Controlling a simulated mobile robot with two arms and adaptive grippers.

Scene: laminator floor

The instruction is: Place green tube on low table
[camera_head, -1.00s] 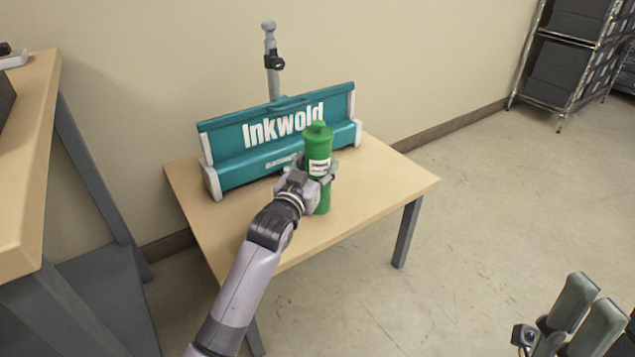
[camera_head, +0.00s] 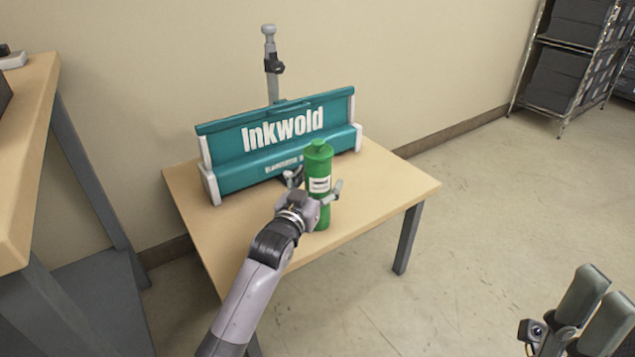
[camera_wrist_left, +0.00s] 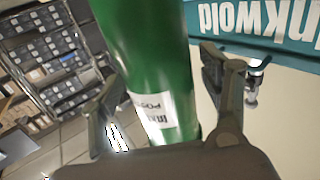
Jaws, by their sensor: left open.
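The green tube (camera_head: 318,207) with a white label appears to stand upright on the low wooden table (camera_head: 390,190), near its front edge. My left gripper (camera_head: 317,190) is open with its fingers on either side of the tube. In the left wrist view the tube (camera_wrist_left: 150,60) rises between the spread fingers (camera_wrist_left: 168,100), with a gap on the right side. The tube's base is partly hidden by the hand. My right gripper (camera_head: 598,295) is at the lower right, empty, its two fingers apart, away from the table.
A teal Inkwold machine (camera_head: 280,145) fills the back of the low table, close behind the tube. A grey post (camera_head: 271,70) rises behind it. A taller wooden table (camera_head: 30,150) is at left. A wire shelf (camera_head: 570,70) stands at far right. The low table's right side is clear.

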